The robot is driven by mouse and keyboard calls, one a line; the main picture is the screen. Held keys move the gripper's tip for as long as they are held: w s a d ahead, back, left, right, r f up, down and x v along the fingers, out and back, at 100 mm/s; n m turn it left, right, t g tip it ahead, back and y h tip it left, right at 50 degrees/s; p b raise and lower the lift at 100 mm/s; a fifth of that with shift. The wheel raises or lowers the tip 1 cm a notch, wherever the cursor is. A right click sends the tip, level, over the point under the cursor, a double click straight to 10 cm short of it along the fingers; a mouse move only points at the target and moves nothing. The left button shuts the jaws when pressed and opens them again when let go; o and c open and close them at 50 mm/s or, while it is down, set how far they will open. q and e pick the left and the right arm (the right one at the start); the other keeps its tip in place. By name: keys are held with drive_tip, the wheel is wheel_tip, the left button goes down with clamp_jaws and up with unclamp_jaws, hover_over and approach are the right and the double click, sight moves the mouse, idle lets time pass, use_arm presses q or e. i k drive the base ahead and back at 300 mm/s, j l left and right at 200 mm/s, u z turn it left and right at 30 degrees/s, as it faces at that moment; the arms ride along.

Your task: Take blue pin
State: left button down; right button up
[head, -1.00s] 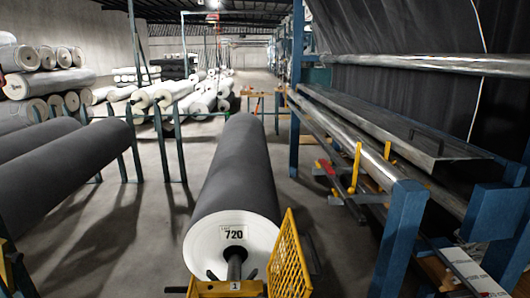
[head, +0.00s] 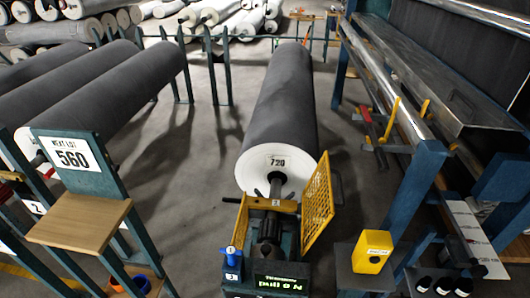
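A small blue pin (head: 236,256) with a wider top stands at the left front of the roll stand (head: 268,262), just above a small white number tag. It is small, so its lower part is hard to make out. The stand holds the shaft of the large grey roll (head: 280,110) labelled 720. Neither of my grippers shows in the head view.
An open yellow mesh guard (head: 317,202) is right of the shaft. A yellow box (head: 372,251) sits on a small dark shelf to the right. A sign marked 560 (head: 72,159) stands above a wooden shelf (head: 80,221) at left. Blue and orange rings lie below.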

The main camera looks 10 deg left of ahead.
sight(231, 251)
drive_tip(key=z, duration=1.55)
drive_tip(key=k+j, duration=0.3)
drive_tip(key=k, duration=0.2)
drive_tip(key=k+j, duration=0.3)
drive_tip(key=k, duration=0.2)
